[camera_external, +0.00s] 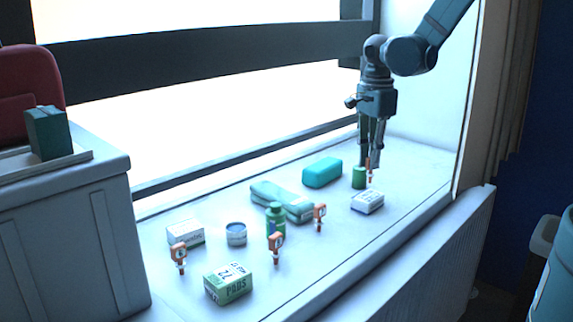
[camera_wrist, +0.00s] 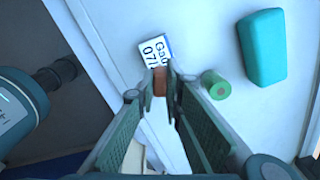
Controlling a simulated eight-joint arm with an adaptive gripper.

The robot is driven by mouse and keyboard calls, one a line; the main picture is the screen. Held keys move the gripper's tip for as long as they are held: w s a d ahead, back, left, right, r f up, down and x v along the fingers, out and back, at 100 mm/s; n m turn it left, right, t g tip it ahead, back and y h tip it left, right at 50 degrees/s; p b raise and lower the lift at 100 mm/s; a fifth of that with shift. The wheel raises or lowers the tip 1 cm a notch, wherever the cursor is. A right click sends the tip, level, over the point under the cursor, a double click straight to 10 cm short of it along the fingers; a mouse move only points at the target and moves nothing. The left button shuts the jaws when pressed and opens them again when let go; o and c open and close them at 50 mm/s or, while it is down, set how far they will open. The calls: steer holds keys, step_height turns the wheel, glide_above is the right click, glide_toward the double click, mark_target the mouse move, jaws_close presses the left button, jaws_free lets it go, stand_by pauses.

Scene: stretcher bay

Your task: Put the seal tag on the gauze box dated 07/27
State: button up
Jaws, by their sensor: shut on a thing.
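My gripper (camera_external: 369,160) is shut on an orange seal tag (camera_external: 370,172) above the right part of the white surface. In the wrist view the gripper (camera_wrist: 163,76) holds the tag (camera_wrist: 160,84) between its fingertips. A white gauze box (camera_external: 367,202) lies just below the held tag in the external view. In the wrist view this box (camera_wrist: 154,50) shows "Gau" and "07/" in print; the rest of the date is hidden behind the fingers. Another white box (camera_external: 185,233) lies at the left, its print too small to read.
A green roll (camera_external: 359,178) stands close to the gripper, with a teal case (camera_external: 322,172) beside it. Other orange tags (camera_external: 320,215) stand farther left, near a green bottle (camera_external: 275,222), a tin (camera_external: 236,233), a folded teal cloth (camera_external: 270,194) and a green pads box (camera_external: 228,285).

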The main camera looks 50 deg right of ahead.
steer(key=shift+f, duration=1.85)
steer(key=shift+f, duration=0.2)
steer(key=o, duration=0.7)
steer(key=shift+r, duration=0.25)
steer(key=shift+r, duration=5.95)
